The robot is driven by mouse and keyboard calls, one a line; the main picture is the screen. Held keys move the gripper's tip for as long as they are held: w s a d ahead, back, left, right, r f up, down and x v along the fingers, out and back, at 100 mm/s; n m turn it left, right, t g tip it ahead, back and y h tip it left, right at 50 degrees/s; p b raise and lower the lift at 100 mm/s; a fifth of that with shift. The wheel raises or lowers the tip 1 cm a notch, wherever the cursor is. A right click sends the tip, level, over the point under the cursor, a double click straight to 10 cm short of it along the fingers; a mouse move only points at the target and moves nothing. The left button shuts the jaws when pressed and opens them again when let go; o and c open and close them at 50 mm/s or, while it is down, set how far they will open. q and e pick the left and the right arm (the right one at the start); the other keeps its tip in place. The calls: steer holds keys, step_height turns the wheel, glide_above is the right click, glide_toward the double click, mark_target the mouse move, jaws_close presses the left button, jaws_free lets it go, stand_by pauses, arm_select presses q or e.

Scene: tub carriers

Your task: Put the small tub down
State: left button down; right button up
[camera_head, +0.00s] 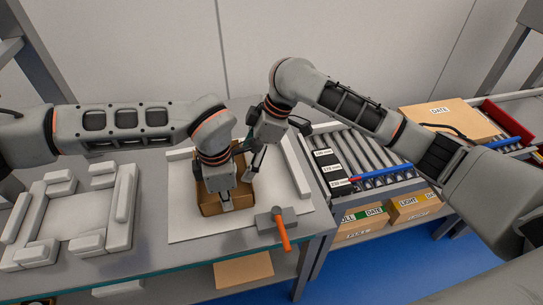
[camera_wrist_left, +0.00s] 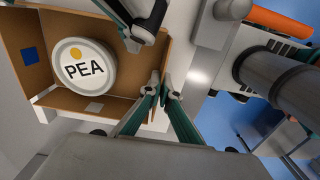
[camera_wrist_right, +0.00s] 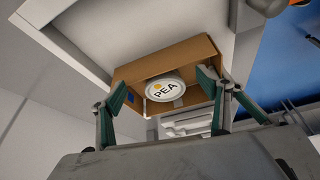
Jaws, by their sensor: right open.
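The small white tub with a round lid marked PEA (camera_wrist_left: 83,66) is inside an open cardboard box (camera_wrist_left: 120,107). The right wrist view also shows the tub (camera_wrist_right: 164,88) in the box (camera_wrist_right: 190,50). In the head view my arms hide the tub, and part of the box (camera_head: 209,208) shows beneath them. My left gripper (camera_wrist_left: 160,88) is shut on the box's near wall, one finger on each side. My right gripper (camera_wrist_right: 168,95) is open, its fingers apart on either side of the tub in its view. I cannot tell whether it touches the tub.
The box stands on a pale board (camera_head: 185,228) with raised edges. A grey block with an orange handle (camera_head: 282,230) lies close to its right. White foam pieces (camera_head: 118,215) lie on the left. A roller conveyor (camera_head: 375,150) with cartons runs to the right.

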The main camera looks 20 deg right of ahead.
steer(key=d, duration=0.3)
steer(key=s+d, duration=0.1)
steer(key=d, duration=0.2)
steer(key=shift+s+d, duration=0.1)
steer(key=shift+s, duration=0.05)
arm_select(q)
steer(key=c, duration=2.2)
jaws_free()
steer(key=shift+r, duration=0.15)
step_height(320, 180, up, 12)
steer(key=shift+f, duration=0.1)
steer(key=shift+s+f, duration=0.1)
arm_select(e)
steer(key=shift+s, duration=0.1)
